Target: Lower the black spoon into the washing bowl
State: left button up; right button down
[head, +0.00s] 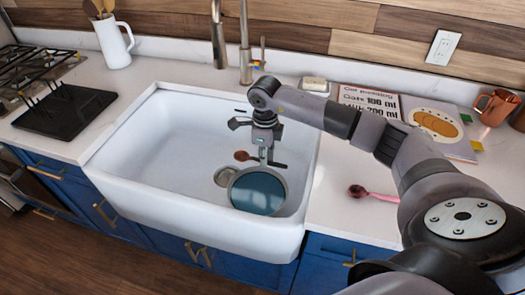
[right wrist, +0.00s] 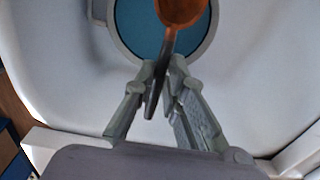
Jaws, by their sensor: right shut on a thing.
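The washing bowl (head: 231,197) is a round grey-rimmed vessel with blue water, standing in the white sink. Its rim also shows in the right wrist view (right wrist: 116,38). My right gripper (head: 264,160) is shut on the handle of a spoon (head: 242,156) and holds it above the bowl. The spoon has a dark handle and an orange-brown head, which shows large in the right wrist view (right wrist: 180,12). In the right wrist view the spoon's head overlaps the water. It appears clear of the bowl. My left gripper is not in view.
A reddish spoon (head: 372,192) lies on the right counter. A black rack (head: 65,108) and a white jug (head: 113,42) stand at left. The tap (head: 245,45) rises behind the sink.

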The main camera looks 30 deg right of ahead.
jog(key=shift+s+f, duration=0.1)
jog(key=shift+f, duration=0.4)
notch_tip(320, 180, down, 9)
jog(key=b, duration=0.6)
jog(key=shift+r, duration=0.15)
jog(key=shift+f+b, duration=2.95)
jog(key=shift+f, duration=0.8)
